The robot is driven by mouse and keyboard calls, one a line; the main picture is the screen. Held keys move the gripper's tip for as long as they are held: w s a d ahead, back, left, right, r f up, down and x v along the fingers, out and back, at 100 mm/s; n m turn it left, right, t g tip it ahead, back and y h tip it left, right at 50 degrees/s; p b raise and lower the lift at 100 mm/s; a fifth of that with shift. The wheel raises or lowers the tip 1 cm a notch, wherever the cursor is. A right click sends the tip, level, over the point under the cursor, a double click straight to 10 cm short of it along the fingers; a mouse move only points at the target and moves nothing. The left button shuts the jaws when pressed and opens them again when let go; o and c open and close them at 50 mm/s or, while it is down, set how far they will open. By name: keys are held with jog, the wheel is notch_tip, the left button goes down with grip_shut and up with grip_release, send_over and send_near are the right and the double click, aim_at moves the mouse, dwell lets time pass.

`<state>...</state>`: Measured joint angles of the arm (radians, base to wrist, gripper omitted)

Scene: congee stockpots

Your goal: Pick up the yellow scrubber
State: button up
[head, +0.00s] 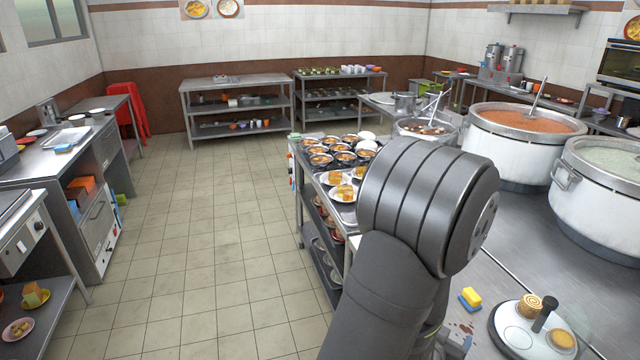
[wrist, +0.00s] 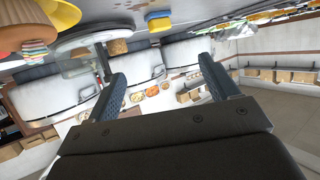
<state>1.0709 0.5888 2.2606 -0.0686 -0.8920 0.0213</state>
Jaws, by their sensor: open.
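The yellow scrubber (head: 471,295), a small block with a yellow upper part and a blue lower part, lies on the steel counter (head: 515,283) right of my arm in the head view. A small yellow block that looks like it shows near the top of the wrist view (wrist: 158,22). My gripper (wrist: 162,68) is open and empty in the wrist view, its two dark fingers wide apart. The scrubber is beyond the fingertips and apart from them. In the head view my arm hides most of the gripper.
Large stockpots (head: 522,145) stand behind on the counter. Bowls and plates of food (head: 345,155) fill a rack left of my arm. Brown stains mark the counter near the scrubber.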

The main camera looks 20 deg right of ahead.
jog(key=m+g+y, duration=0.7)
send_near(473, 294)
jog(key=x, duration=0.5)
jog(key=shift+w, duration=0.35)
jog(key=shift+s+x, duration=0.15)
jog(key=shift+x, duration=1.2)
jog(key=shift+s+x, duration=0.15)
jog(key=shift+x, duration=1.15)
jog(key=c, duration=1.1)
